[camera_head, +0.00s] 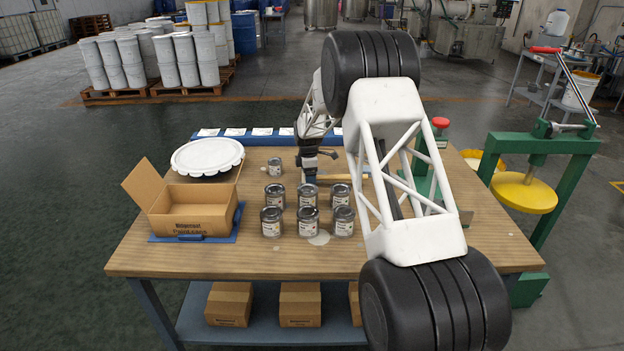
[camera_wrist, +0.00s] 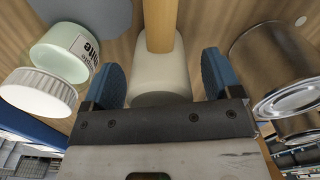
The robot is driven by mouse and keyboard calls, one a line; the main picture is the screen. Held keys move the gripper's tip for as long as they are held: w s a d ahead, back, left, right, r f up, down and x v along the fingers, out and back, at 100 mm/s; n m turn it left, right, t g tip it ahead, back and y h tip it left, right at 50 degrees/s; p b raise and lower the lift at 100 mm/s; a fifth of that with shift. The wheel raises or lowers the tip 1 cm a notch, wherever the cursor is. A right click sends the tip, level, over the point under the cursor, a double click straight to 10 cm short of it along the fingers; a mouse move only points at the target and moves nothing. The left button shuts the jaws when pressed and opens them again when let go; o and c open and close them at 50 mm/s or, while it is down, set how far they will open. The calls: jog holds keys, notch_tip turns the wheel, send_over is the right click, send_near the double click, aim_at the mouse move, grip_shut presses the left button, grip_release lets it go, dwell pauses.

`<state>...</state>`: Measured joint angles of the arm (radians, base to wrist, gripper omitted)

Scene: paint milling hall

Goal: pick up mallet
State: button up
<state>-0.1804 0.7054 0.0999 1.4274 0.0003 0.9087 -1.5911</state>
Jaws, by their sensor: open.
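The mallet lies on the wooden table. In the wrist view its wooden handle (camera_wrist: 162,25) runs to the top edge and its pale head (camera_wrist: 160,75) sits between my fingers. In the head view a short piece of the handle (camera_head: 330,178) shows right of my gripper (camera_head: 308,176); the head is not clear there, and my arm hides part of that area. In the wrist view my gripper (camera_wrist: 160,82) is open, one blue finger on each side of the mallet head. Narrow gaps show beside the head.
Several metal cans (camera_head: 308,221) stand close in front of my gripper. In the wrist view a pale green jar (camera_wrist: 62,48) is left and a metal can (camera_wrist: 270,60) right. An open cardboard box (camera_head: 190,210) is on the left; a green press (camera_head: 432,165) stands right.

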jog(key=c, duration=1.3)
jog(key=shift+o, duration=0.2)
jog(key=shift+r, duration=0.1)
jog(key=shift+r, duration=4.95)
